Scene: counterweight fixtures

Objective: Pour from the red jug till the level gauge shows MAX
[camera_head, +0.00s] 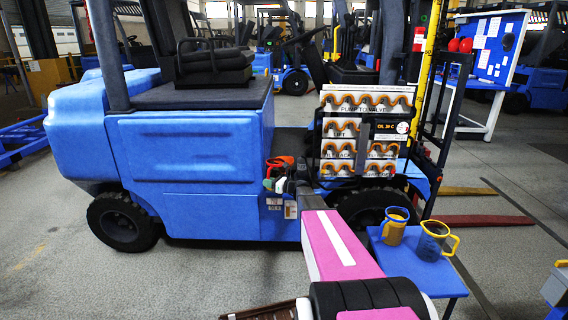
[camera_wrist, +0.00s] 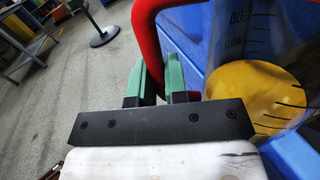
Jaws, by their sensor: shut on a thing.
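The red jug (camera_head: 283,162) is at the side of the blue forklift in the head view, small and partly hidden. In the wrist view its thick red handle (camera_wrist: 145,35) passes between the green fingers of my gripper (camera_wrist: 163,78), which is shut on it. Beside the handle, a clear grey wall with upside-down numbers and black tick marks (camera_wrist: 238,40) shows, with a round yellow area (camera_wrist: 258,92) that looks like liquid. My gripper also shows in the head view (camera_head: 281,180). I cannot make out a MAX mark or the level gauge.
A panel (camera_head: 362,130) with orange wavy tubes, labelled PUMP TO VALVE, stands right of my gripper. Fork tines (camera_head: 480,219) lie low at right.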

